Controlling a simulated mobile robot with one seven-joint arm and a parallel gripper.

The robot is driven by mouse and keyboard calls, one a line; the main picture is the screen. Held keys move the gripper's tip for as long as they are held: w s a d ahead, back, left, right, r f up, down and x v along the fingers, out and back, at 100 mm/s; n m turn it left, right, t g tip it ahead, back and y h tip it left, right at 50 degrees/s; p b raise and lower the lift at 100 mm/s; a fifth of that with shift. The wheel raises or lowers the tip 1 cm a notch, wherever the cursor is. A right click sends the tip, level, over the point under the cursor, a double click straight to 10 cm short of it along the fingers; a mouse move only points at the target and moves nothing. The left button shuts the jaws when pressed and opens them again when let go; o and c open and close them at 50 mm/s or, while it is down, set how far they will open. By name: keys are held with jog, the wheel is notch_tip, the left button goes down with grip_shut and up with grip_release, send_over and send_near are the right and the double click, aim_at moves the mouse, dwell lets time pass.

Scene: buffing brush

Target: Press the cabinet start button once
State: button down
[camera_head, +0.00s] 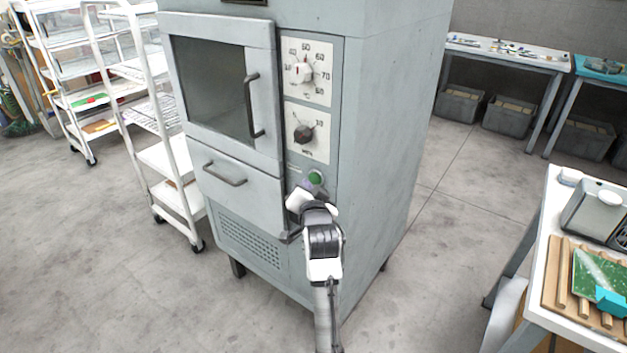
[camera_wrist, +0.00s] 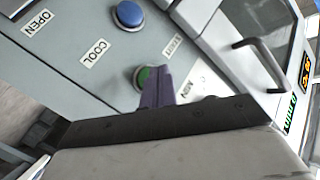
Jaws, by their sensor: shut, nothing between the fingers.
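The grey cabinet (camera_head: 390,120) stands in the middle of the head view. Its green button (camera_head: 315,177) sits on the front panel below two dials. The green button also shows in the wrist view (camera_wrist: 140,77), partly covered by my fingers. My gripper (camera_head: 308,188) is shut and empty, just in front of the panel at the green button. In the wrist view the purple closed fingers (camera_wrist: 158,86) overlap the button's right side. I cannot tell whether they touch it. A blue button (camera_wrist: 129,14) with a COOL label nearby is on the same panel.
The temperature dial (camera_head: 301,72) and timer dial (camera_head: 304,134) are above the green button. The door handle (camera_head: 251,105) and drawer handle (camera_head: 225,175) stick out at left. White racks (camera_head: 168,150) stand left, and a worktable (camera_head: 545,215) stands right. Open floor lies between.

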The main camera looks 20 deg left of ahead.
dwell(0.8)
jog(key=shift+w+d, duration=0.15)
jog(key=shift+w, duration=0.25)
jog(key=shift+w+d, duration=0.2)
jog(key=shift+w, duration=0.25)
dwell(0.8)
jog(key=shift+s, duration=0.1)
jog(key=shift+s+a+p, duration=0.35)
jog(key=shift+s+p, duration=0.15)
jog(key=shift+s, duration=0.25)
jog(key=s, duration=0.1)
jog(key=s+a+p, duration=0.1)
jog(key=s, duration=0.2)
jog(key=shift+s+a, duration=0.35)
jog(key=shift+s, duration=0.05)
dwell(0.4)
